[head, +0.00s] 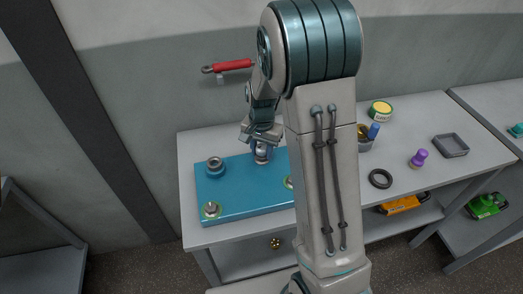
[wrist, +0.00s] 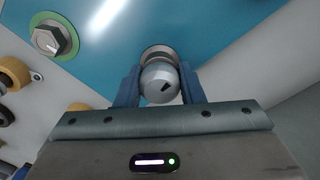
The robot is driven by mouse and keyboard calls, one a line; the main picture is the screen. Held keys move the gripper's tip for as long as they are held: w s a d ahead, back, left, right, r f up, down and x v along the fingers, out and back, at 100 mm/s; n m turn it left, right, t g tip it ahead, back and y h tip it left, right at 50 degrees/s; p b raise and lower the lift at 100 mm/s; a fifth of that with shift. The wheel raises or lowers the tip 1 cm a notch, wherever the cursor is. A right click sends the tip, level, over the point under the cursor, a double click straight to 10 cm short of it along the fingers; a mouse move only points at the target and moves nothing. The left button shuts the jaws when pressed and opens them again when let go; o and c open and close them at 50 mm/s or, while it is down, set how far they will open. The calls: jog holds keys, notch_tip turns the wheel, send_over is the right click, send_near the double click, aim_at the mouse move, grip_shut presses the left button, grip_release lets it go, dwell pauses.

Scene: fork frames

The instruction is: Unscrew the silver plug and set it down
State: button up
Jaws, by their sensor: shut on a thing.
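My gripper (head: 262,150) is over the blue block (head: 235,208) on the workbench. In the wrist view, my gripper (wrist: 160,92) has its two blue fingers closed on either side of the silver plug (wrist: 158,76). The plug has a rounded metal head with a dark mark and sits at a round metal fitting on the blue block. I cannot tell how far the plug is screwed in. In the head view the plug (head: 262,158) shows just below the fingers. My arm hides the right part of the block.
A black ring (head: 380,178), a purple-handled item (head: 418,158) and a grey tray (head: 451,145) lie at right. Free bench top lies between them. A red tool (head: 232,65) hangs on the wall.

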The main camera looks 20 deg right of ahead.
jog(key=shift+d+n, duration=0.1)
jog(key=shift+n, duration=0.2)
jog(key=shift+n, duration=0.7)
jog(key=shift+b, duration=0.3)
jog(key=shift+n, duration=0.9)
jog(key=shift+n+b, duration=0.3)
jog(key=shift+n, duration=0.5)
jog(key=o, duration=0.5)
jog(key=shift+o, duration=0.2)
